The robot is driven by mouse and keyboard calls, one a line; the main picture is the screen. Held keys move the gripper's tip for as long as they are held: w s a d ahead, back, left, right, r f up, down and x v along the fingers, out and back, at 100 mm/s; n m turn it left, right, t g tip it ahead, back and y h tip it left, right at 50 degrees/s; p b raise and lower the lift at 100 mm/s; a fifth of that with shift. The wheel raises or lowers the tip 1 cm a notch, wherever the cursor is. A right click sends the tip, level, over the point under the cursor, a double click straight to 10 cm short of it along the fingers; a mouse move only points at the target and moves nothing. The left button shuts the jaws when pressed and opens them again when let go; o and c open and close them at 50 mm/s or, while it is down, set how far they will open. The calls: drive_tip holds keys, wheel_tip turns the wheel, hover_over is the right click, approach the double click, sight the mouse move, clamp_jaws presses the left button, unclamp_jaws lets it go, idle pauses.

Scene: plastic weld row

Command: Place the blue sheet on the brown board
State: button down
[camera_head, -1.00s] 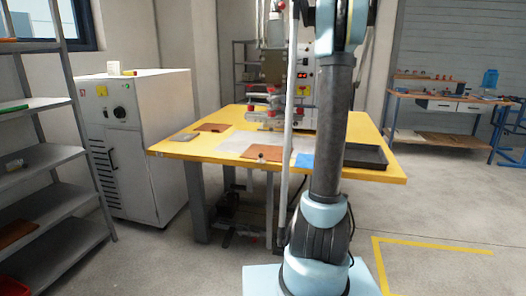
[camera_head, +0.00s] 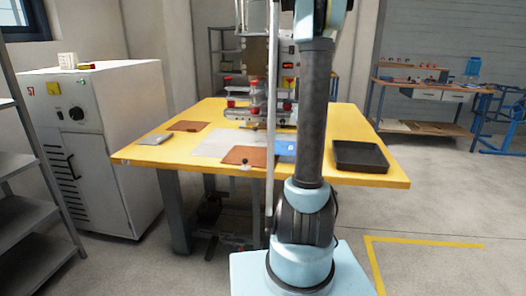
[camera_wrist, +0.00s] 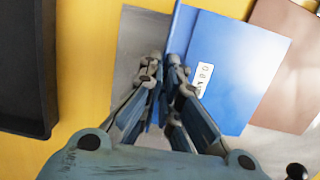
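The blue sheet (camera_wrist: 235,68), with a white label and a raised blue edge strip, fills the upper middle of the wrist view. My gripper (camera_wrist: 163,68) has its fingers on both sides of that strip and appears shut on it. In the head view the blue sheet (camera_head: 285,148) shows partly behind my arm and seems raised above the table. The nearer brown board (camera_head: 248,157) lies flat just left of it; it also shows in the wrist view (camera_wrist: 291,52), partly covered by the sheet. My fingertips are hidden in the head view.
A black tray (camera_head: 361,168) stands right on the yellow table (camera_head: 205,180). Another brown board (camera_head: 187,126) and a grey piece (camera_head: 155,139) lie left. The welding machine (camera_head: 263,106) stands behind the pale mat (camera_head: 215,143). A grey patch (camera_wrist: 133,45) shows beside the sheet.

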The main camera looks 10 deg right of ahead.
sight(281, 147)
drive_tip(key=w+a, duration=0.1)
drive_tip(key=a, duration=0.3)
drive_tip(key=w+a, duration=0.2)
drive_tip(key=a, duration=0.3)
drive_tip(key=w+a, duration=0.1)
drive_tip(key=a, duration=0.3)
drive_tip(key=shift+w+a, duration=0.2)
drive_tip(key=shift+a, duration=0.2)
drive_tip(key=shift+a+f, duration=0.15)
drive_tip(key=shift+f, duration=1.6)
drive_tip(key=c, duration=2.2)
unclamp_jaws()
drive_tip(key=shift+f, duration=0.1)
drive_tip(key=o, duration=0.4)
